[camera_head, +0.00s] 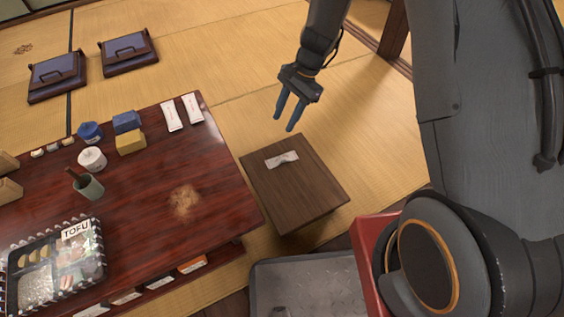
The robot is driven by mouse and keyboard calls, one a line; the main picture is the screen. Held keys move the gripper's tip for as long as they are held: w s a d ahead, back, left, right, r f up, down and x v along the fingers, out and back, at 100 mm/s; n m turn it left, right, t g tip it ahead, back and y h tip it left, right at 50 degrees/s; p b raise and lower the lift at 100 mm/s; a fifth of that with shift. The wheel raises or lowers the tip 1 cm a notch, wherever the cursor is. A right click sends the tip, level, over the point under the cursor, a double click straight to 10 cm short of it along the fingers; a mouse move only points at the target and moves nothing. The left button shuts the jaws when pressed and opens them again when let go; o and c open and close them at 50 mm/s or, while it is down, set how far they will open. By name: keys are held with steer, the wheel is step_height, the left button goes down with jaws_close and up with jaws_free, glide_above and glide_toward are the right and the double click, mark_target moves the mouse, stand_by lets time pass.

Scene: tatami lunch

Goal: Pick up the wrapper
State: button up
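A small white twisted wrapper (281,159) lies flat on top of a low square brown wooden table (298,194), near its far-left part. My gripper (283,121) hangs in the air beyond that low table, with its two blue fingers pointing down and apart. It appears above the wrapper in the picture. It is open, and nothing shows between the fingers. The gripper's exact height over the floor cannot be told.
A long red-brown table (222,191) stands at left. It bears two white packets (171,115), blue and yellow blocks (130,141), a cup (90,187), a brown crumb-like patch (184,201) and a tofu tray (91,263). Two floor seats (129,52) lie beyond. Tatami around my gripper is clear.

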mark_target(282, 156)
steer(key=f+m+b, duration=0.1)
steer(key=f, duration=0.4)
steer(key=w+f+m+b, duration=0.1)
steer(key=f, duration=0.4)
steer(key=w+d+f+m, duration=0.1)
steer(key=f, duration=0.4)
steer(key=shift+w+b, duration=0.1)
steer(key=shift+b, duration=0.3)
steer(key=b+x, duration=0.1)
steer(key=x, duration=0.1)
steer(key=b+x, duration=0.2)
steer(key=x, duration=0.1)
steer(key=shift+d+f, duration=0.2)
steer(key=shift+f, duration=0.25)
jaws_close()
